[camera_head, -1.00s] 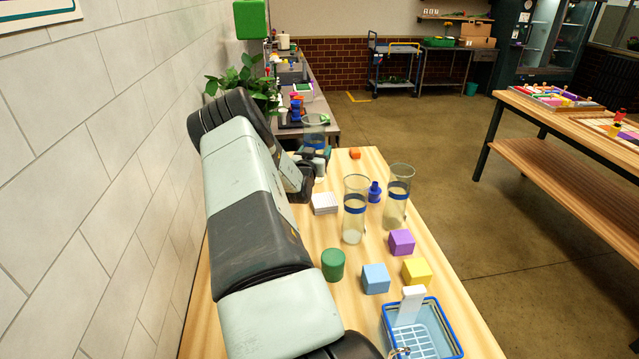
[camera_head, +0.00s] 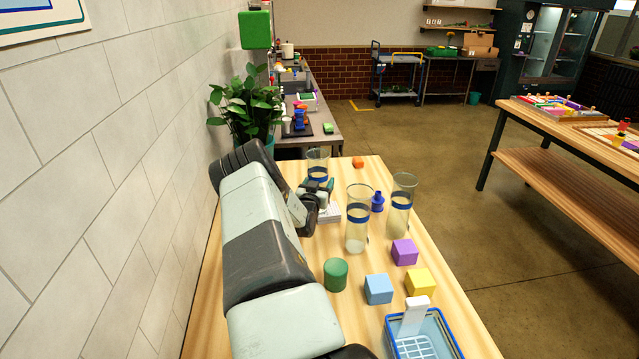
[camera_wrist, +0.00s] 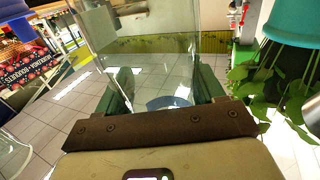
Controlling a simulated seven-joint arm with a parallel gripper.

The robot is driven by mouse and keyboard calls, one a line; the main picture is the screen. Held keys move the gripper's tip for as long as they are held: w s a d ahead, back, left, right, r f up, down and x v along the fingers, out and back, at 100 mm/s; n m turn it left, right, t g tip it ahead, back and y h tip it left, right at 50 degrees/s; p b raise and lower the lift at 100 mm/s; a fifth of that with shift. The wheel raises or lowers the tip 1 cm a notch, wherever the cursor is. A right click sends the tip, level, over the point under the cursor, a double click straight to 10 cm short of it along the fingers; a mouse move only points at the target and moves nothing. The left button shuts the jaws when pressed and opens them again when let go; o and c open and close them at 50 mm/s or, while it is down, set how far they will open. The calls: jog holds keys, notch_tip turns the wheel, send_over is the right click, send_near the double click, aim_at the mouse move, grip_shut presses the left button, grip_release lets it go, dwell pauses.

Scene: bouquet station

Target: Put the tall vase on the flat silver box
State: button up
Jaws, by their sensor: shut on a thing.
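My gripper (camera_head: 322,188) is shut on a clear glass vase (camera_head: 318,159) with a blue band, held upright towards the back left of the wooden table. In the wrist view its clear wall (camera_wrist: 150,45) stands between the green fingertips (camera_wrist: 163,88). A pale, flat, ridged block (camera_head: 330,214) lies just in front of and below my gripper, partly covered by it; I cannot tell if it is the silver box. The held vase's base is hidden behind my gripper, so I cannot tell what is beneath it.
Two similar banded vases stand to the right, one nearer (camera_head: 357,232) and one farther right (camera_head: 401,205). A small blue bottle (camera_head: 377,202) is between them. A green cylinder (camera_head: 336,274), several cubes and a blue basket (camera_head: 443,335) occupy the front. An orange piece (camera_head: 358,162) lies at the back.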

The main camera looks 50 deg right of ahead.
jog(key=o, duration=1.6)
jog(key=shift+r, duration=0.15)
jog(key=v, duration=1.2)
jog(key=shift+w+r, duration=0.1)
jog(key=shift+w, duration=0.05)
